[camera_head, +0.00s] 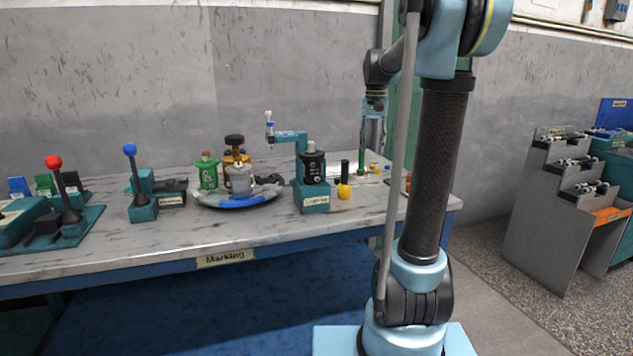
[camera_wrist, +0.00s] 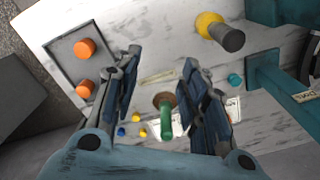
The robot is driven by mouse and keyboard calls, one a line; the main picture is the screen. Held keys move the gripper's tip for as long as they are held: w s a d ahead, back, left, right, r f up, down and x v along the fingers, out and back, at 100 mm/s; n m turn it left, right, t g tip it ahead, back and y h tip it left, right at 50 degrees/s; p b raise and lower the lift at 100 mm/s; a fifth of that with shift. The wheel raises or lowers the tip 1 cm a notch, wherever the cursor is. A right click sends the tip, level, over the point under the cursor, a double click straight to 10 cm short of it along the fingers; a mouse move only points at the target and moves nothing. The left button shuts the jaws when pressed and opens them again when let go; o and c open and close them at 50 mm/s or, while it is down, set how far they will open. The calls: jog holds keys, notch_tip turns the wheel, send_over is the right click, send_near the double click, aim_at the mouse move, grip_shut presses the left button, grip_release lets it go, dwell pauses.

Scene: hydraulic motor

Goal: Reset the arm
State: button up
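My gripper (camera_head: 374,106) hangs over the right end of the marking table (camera_head: 190,239), pointing down. In the wrist view my gripper (camera_wrist: 158,82) has its two dark fingers spread apart, with nothing held between them. A green-handled upright tool (camera_wrist: 167,120) with a brown round part shows in the gap, farther away than the fingers. In the head view the green tool (camera_head: 362,152) stands on the table just below my gripper. My arm rises in front of the table's right end and bends over at the top.
A yellow-and-black stamp (camera_head: 344,181) and a teal press (camera_head: 312,180) stand left of my gripper. Left of these are a round plate (camera_head: 240,203) with parts, a blue-knobbed lever (camera_head: 130,150) and a red-knobbed lever (camera_head: 54,163). A grey stepped rack (camera_head: 545,215) stands at the right.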

jog(key=s+f+n, duration=0.1)
jog(key=s+f, duration=0.6)
jog(key=s, duration=0.4)
jog(key=s+f+n+t, duration=0.1)
jog(key=s+f, duration=0.7)
jog(key=s, duration=0.3)
jog(key=s+f+n+t, duration=0.1)
jog(key=s+f, duration=0.7)
jog(key=s, duration=0.3)
jog(key=shift+s+a+f, duration=0.15)
jog(key=shift+a, duration=0.05)
